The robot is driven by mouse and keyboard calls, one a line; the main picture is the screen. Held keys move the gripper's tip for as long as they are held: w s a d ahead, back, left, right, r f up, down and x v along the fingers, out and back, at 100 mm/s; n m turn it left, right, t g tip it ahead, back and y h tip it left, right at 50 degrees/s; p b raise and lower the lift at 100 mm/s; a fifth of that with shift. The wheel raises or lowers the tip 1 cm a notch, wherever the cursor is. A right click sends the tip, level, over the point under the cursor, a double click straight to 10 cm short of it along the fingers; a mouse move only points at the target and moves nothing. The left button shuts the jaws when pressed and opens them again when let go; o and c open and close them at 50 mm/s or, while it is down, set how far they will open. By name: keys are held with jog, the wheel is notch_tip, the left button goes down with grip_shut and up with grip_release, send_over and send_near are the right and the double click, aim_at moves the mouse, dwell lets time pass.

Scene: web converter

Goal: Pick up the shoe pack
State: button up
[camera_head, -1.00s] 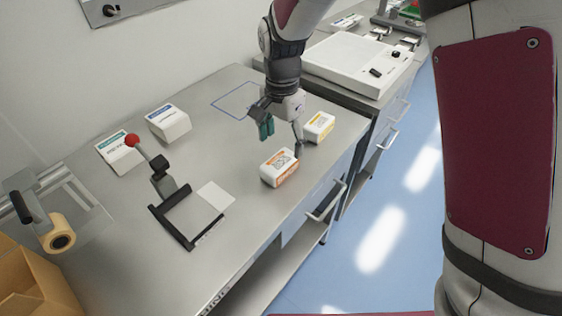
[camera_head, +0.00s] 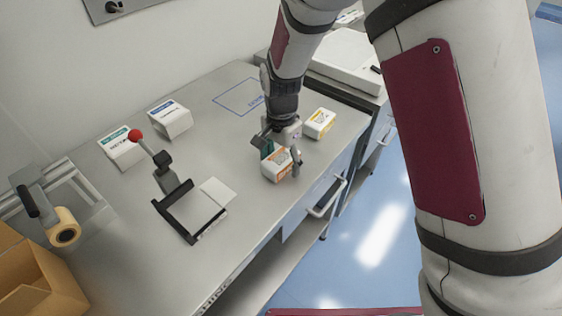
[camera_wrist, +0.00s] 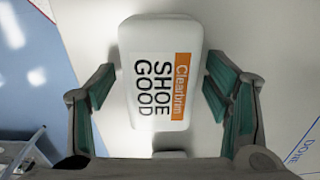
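The shoe pack (camera_head: 276,164) is a white pack with an orange label, lying on the steel bench near its front edge. In the wrist view the pack (camera_wrist: 160,75) reads "Clearbrim SHOE GOOD" and sits between my two fingers. My gripper (camera_head: 281,155) is above and around the pack in the head view, partly covering it. In the wrist view my gripper (camera_wrist: 160,95) is open, with green pads on both sides and a gap between each pad and the pack.
A yellow-labelled pack (camera_head: 319,123) stands close behind on the right. A blue-labelled pack (camera_head: 170,119) and a green-labelled pack (camera_head: 122,148) are at the back left. A red-knobbed lever device (camera_head: 170,182) is left of the shoe pack. A blue outlined area (camera_head: 238,97) is empty.

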jog(key=c, duration=1.2)
jog(key=shift+r, duration=0.15)
